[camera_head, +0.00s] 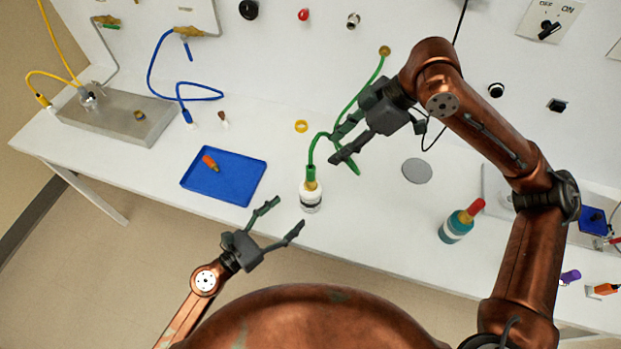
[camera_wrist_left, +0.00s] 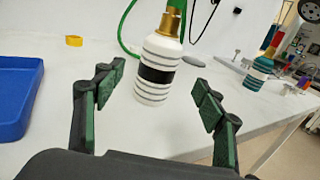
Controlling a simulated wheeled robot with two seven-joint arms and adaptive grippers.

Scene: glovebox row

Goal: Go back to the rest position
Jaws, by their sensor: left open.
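My left gripper (camera_head: 272,222) is open and empty at the front edge of the white table. It also shows in the left wrist view (camera_wrist_left: 160,95), with its two fingers spread apart. A white bottle with a dark band (camera_head: 311,197) stands on the table just beyond it. In the left wrist view the white bottle (camera_wrist_left: 157,75) appears between and beyond the fingertips. A green hose (camera_head: 311,155) runs to the bottle's gold neck. My right gripper (camera_head: 340,142) is above the table near the hose, with its fingers apart; nothing shows clearly between them.
A blue tray (camera_head: 232,185) with an orange-topped item lies to the left. A teal bottle with a red top (camera_head: 459,222) stands to the right. A grey disc (camera_head: 417,171) and a yellow ring (camera_head: 301,126) lie on the table. Floor in front of the table is clear at left.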

